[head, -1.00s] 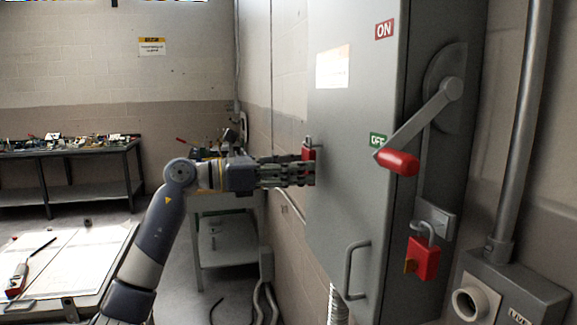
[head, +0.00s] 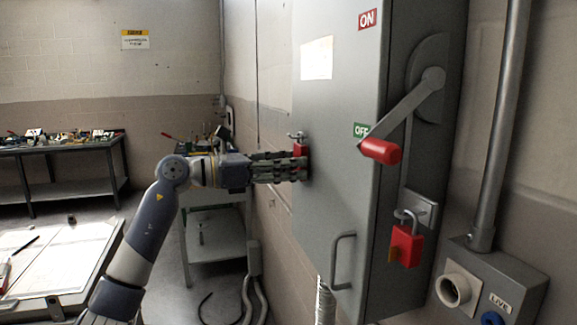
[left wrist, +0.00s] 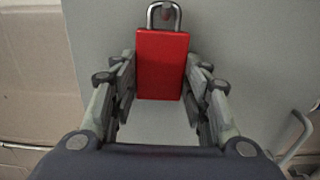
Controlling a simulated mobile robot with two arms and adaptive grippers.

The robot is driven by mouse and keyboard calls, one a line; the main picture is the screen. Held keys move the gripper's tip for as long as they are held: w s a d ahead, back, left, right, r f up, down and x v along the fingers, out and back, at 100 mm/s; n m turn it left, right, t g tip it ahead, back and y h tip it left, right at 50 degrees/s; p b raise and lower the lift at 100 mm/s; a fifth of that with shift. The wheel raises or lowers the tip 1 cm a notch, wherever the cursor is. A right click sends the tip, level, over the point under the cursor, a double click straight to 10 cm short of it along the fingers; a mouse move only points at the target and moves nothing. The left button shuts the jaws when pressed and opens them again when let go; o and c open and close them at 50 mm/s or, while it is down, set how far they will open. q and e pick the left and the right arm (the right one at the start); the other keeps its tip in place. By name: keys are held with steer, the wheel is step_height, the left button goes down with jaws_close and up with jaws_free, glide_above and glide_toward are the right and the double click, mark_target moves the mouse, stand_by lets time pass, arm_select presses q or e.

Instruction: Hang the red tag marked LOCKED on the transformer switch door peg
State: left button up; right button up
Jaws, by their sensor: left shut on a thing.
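The red tag (left wrist: 162,64) is a red block with a metal loop at its top. My left gripper (head: 303,168) is shut on it, with a finger on each side in the left wrist view (left wrist: 162,88). In the head view the tag (head: 300,150) shows just above the fingers, against the grey switch door (head: 335,190). My right gripper is out of view.
The switch lever with a red grip (head: 380,151) points down-left near the OFF label. A red padlock (head: 406,245) hangs below it. The door handle (head: 342,262) is under my gripper's height. A small side table (head: 215,255) and a workbench (head: 60,150) stand left.

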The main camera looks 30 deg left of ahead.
arm_select(q)
steer(key=o, duration=1)
steer(key=v, duration=1.2)
steer(key=shift+a, duration=0.1)
steer(key=shift+f, duration=0.1)
